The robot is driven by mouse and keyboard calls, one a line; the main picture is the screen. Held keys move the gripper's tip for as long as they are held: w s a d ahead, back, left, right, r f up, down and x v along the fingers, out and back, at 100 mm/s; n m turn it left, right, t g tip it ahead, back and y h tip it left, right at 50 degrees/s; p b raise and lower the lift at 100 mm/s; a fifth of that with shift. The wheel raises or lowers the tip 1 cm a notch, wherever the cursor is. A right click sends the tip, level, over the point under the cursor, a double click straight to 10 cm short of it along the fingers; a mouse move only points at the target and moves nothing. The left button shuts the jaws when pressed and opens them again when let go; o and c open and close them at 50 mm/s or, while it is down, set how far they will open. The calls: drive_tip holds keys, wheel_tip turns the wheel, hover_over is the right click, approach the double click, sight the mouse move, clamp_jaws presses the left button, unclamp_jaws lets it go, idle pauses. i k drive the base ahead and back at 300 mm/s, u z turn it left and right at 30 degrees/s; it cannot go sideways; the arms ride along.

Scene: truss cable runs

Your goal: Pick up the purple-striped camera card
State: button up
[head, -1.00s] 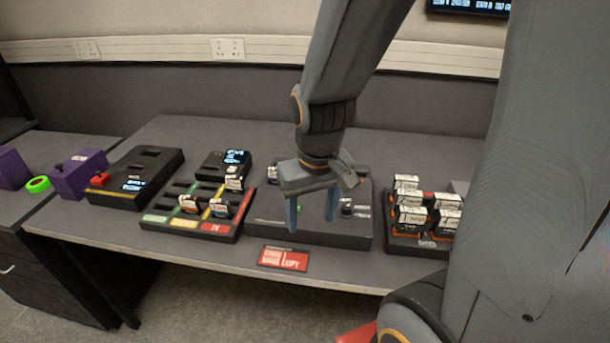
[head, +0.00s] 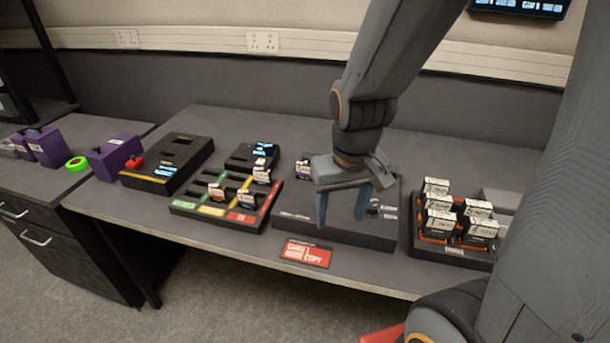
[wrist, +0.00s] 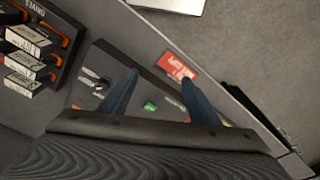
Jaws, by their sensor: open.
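A small card with a white label and a purple stripe (head: 303,169) stands upright at the back left of the dark flat box (head: 290,221) on the desk. My gripper (head: 340,214) is open and empty, fingers pointing down over the middle of this box, to the right of the card and apart from it. In the wrist view the two blue-grey fingers (wrist: 160,80) are spread above the box, with a small green mark between them. I cannot make out the purple-striped card in the wrist view.
A slotted tray with coloured strips (head: 222,211) holding several cards lies to the left. A rack of several white-labelled cards (head: 452,255) stands to the right. A red sign (head: 306,253) lies at the front edge. Purple boxes (head: 115,157) stand at far left.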

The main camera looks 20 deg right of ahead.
sight(302, 170)
drive_tip(key=k, duration=0.6)
drive_tip(key=u, duration=0.7)
drive_tip(key=i, duration=1.1)
drive_tip(key=z, duration=0.05)
